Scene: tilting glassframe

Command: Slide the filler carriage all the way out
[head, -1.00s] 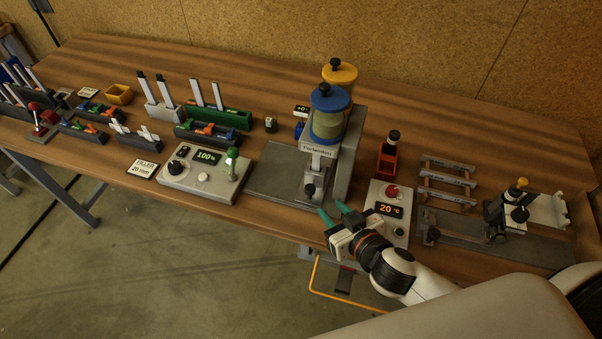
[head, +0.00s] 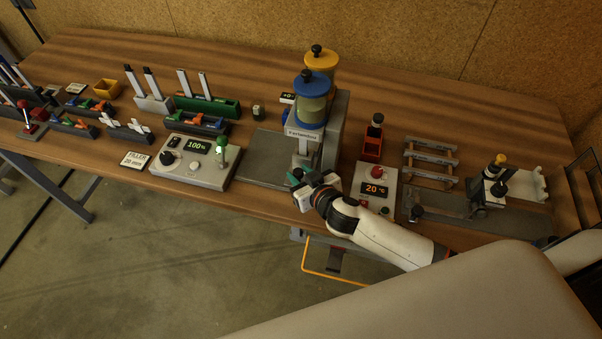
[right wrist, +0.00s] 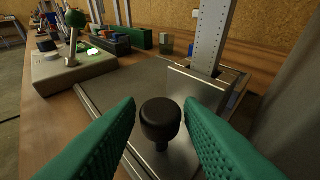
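The filler machine has a grey base plate (head: 262,158), a grey column, and a blue-capped canister (head: 312,88) with a yellow-capped one (head: 320,60) behind it. In the right wrist view a black round knob (right wrist: 160,119) stands at the front of the metal carriage plate (right wrist: 130,82). My right gripper (head: 301,180) is at the machine's front edge. In the right wrist view its green fingers (right wrist: 160,130) are open, one on each side of the knob, with gaps visible. My left gripper is not in view.
A control box reading 100% (head: 190,160) with a green-topped lever stands left of the base plate. A box reading 20 °C (head: 376,187) stands close to the right. A clamp fixture (head: 480,195) is farther right. Racks of tools (head: 205,105) fill the back left.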

